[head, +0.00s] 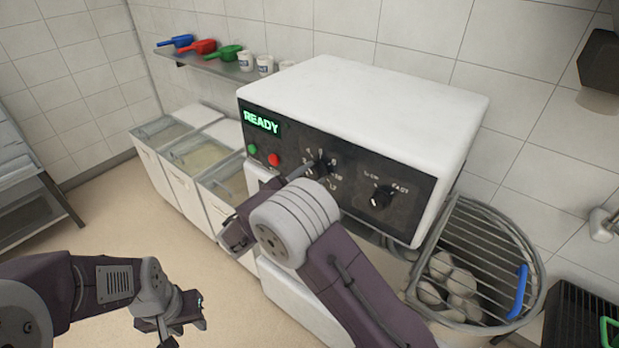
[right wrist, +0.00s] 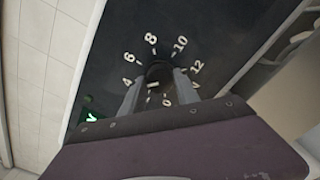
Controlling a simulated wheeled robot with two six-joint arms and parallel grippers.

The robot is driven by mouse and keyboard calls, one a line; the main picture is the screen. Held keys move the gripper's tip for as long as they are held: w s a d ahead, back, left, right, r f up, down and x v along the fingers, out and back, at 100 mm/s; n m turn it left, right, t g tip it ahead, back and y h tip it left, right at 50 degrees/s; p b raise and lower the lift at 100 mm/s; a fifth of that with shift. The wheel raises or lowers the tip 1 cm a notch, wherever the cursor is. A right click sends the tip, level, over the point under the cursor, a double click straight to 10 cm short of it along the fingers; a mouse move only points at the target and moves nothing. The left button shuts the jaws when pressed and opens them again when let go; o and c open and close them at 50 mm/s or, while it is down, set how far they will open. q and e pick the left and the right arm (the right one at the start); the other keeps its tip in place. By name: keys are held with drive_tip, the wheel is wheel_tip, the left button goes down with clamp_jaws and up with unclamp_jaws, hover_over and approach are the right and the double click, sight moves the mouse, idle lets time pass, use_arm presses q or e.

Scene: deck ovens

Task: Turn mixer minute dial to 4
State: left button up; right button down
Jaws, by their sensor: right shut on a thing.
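The mixer (head: 370,95) is a white box with a dark front panel and a green READY display (head: 261,122). Its minute dial (head: 321,168) is a black knob ringed by white numbers; it also shows in the right wrist view (right wrist: 159,72), with 4, 6, 8, 10, 12 and 0 readable. My right gripper (right wrist: 157,88) is shut on the dial, one finger on each side. A small white mark shows between the fingers, but I cannot tell surely which number it points to. My left gripper (head: 186,316) hangs low over the floor, away from the mixer; its jaws are unclear.
A second knob marked SLOW and FAST (head: 381,196) is right of the dial. Green (head: 252,150) and red (head: 274,159) buttons are left. A wire guard (head: 485,250) covers a bowl of dough at right. Ingredient bins (head: 190,155) stand behind left under a shelf with scoops.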

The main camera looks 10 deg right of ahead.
drive_tip(key=c, duration=1.3)
unclamp_jaws()
drive_tip(key=shift+r, duration=0.2)
drive_tip(key=o, duration=0.4)
drive_tip(key=shift+w+d+f, duration=0.1)
drive_tip(key=shift+w+d, duration=0.05)
drive_tip(key=shift+w+d+f, duration=0.15)
drive_tip(key=shift+w+f, duration=0.05)
drive_tip(key=shift+s+a, duration=0.25)
drive_tip(key=shift+a, duration=0.1)
use_arm(q)
drive_tip(key=shift+w+d+f+b, duration=0.15)
drive_tip(key=shift+f+b, duration=0.6)
use_arm(e)
drive_tip(key=v, duration=0.8)
drive_tip(key=shift+s+a, duration=0.1)
